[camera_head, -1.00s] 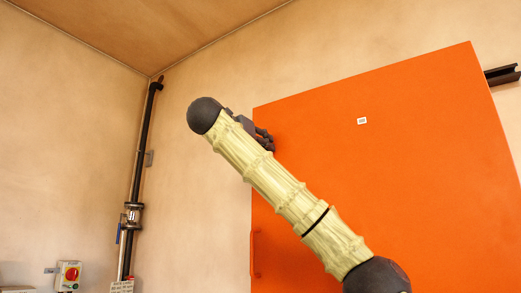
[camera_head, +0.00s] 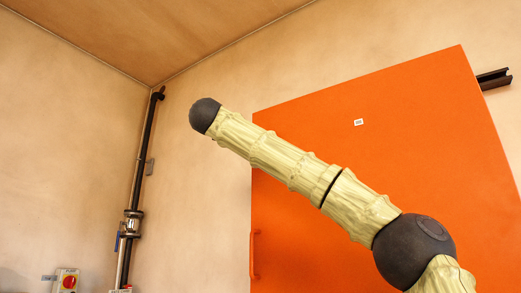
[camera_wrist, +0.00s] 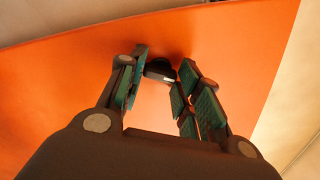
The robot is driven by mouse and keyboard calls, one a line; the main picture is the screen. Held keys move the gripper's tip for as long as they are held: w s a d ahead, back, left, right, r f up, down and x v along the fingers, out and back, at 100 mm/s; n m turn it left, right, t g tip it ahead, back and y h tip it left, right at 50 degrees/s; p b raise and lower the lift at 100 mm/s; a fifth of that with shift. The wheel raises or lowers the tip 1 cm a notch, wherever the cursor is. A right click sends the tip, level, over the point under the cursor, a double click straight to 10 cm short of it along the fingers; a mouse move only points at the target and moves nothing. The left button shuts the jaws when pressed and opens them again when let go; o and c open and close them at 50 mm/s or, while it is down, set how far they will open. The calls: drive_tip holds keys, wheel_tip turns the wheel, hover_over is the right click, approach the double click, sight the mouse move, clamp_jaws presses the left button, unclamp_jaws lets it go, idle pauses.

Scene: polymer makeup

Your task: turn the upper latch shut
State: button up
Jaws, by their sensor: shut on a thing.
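The upper latch (camera_wrist: 158,70) is a small dark piece with a pale end, set against the orange door (camera_head: 350,190) near its top edge. In the wrist view my gripper (camera_wrist: 165,65) has its green-padded fingers on either side of the latch and is shut on it. Part of the latch is hidden by the fingers, and its exact turn angle is hard to tell. In the head view my own arm hides the gripper and latch.
A dark rail (camera_head: 494,79) sticks out beyond the door's upper right. An orange handle (camera_head: 254,254) is low on the door's left edge. A dark pipe with a valve (camera_head: 132,223) stands in the corner.

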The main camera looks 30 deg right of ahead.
drive_tip(key=n, duration=0.4)
drive_tip(key=shift+n+p, duration=0.35)
drive_tip(key=shift+n, duration=0.35)
drive_tip(key=o, duration=1)
drive_tip(key=shift+a, duration=0.1)
drive_tip(key=v, duration=1.2)
drive_tip(key=shift+f, duration=0.1)
